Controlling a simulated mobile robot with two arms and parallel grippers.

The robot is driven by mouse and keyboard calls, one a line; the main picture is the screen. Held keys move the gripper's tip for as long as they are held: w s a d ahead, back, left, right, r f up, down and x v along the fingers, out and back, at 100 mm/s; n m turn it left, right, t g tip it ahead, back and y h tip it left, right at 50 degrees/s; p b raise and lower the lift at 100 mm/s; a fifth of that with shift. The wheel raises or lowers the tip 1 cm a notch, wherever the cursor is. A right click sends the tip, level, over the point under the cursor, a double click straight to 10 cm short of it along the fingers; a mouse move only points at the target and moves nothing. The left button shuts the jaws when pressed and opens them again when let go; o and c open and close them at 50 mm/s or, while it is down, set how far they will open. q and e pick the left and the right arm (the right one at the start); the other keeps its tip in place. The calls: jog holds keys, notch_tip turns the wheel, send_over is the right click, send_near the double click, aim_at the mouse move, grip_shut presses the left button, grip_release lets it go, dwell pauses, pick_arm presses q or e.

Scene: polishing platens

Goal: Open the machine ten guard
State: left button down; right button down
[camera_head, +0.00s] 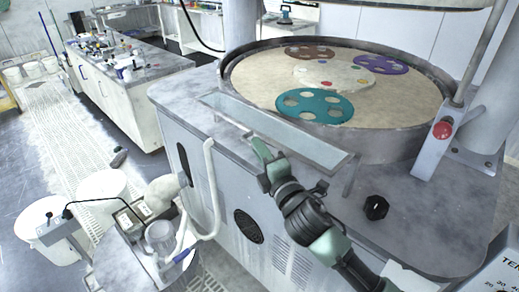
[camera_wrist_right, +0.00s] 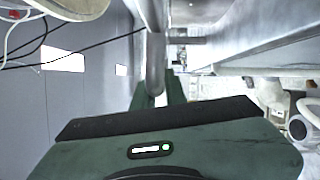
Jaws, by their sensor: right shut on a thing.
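The guard (camera_head: 305,145) is a long, clear panel in a metal frame. It runs along the front of the large round polishing platen (camera_head: 250,88) in the head view, low beside the rim. My right gripper (camera_head: 261,150) is at the front edge of the guard, near its middle. In the right wrist view the green fingers (camera_wrist_right: 160,97) are shut around a grey metal bar (camera_wrist_right: 155,62), which appears to be the guard's front rail. The fingertips are partly hidden behind the bar and the gripper body. My left gripper is not in view.
Teal (camera_head: 314,106), purple (camera_head: 381,64) and brown (camera_head: 310,53) carriers lie on the platen. A black knob (camera_head: 375,208) and a red button (camera_head: 442,130) are on the machine to the right. Buckets and a pump stand at lower left.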

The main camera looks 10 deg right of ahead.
dwell(0.9)
jog(key=shift+m, duration=0.7)
jog(key=r+p, duration=0.1)
jog(key=p, duration=0.1)
jog(key=r+p, duration=0.1)
jog(key=p, duration=0.1)
jog(key=r+p, duration=0.2)
jog(key=shift+w+d, duration=0.2)
jog(key=shift+d, duration=0.05)
jog(key=shift+g, duration=0.3)
jog(key=c, duration=1.5)
grip_release()
jog(key=shift+o, duration=0.2)
